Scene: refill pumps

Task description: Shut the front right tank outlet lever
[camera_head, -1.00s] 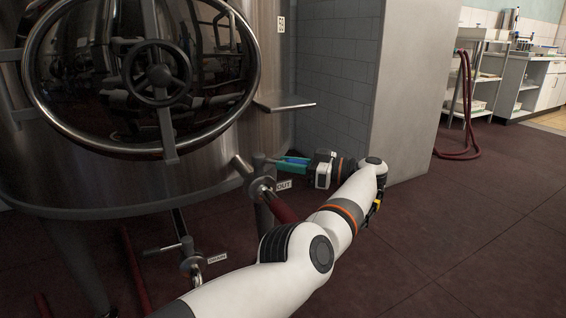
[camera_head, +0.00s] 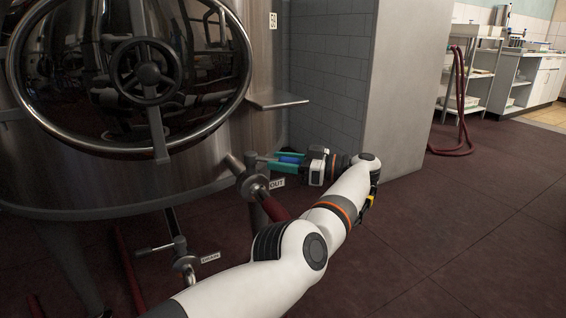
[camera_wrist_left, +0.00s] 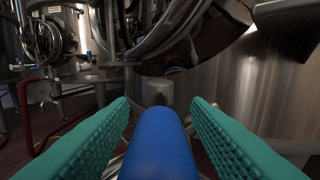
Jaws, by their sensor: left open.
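The outlet lever has a blue grip (camera_wrist_left: 160,145), which lies between the two teal fingers of my left gripper (camera_wrist_left: 160,118) in the left wrist view. Dark gaps show on both sides of the grip, so the gripper is open around it. In the head view the left gripper (camera_head: 275,160) is at the outlet valve (camera_head: 256,188), with the blue grip (camera_head: 290,158) partly visible between its fingers. The lever points right from the valve. A tag reading OUT (camera_head: 277,183) is just below the fingers. My right gripper is not in view.
The steel tank (camera_head: 215,130) has a round manway door (camera_head: 130,75) and a small shelf (camera_head: 277,101). A drain valve (camera_head: 183,258) with a DRAIN tag (camera_head: 210,257) sits lower left. A tiled wall (camera_head: 335,85) stands behind the gripper. Floor at right is clear.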

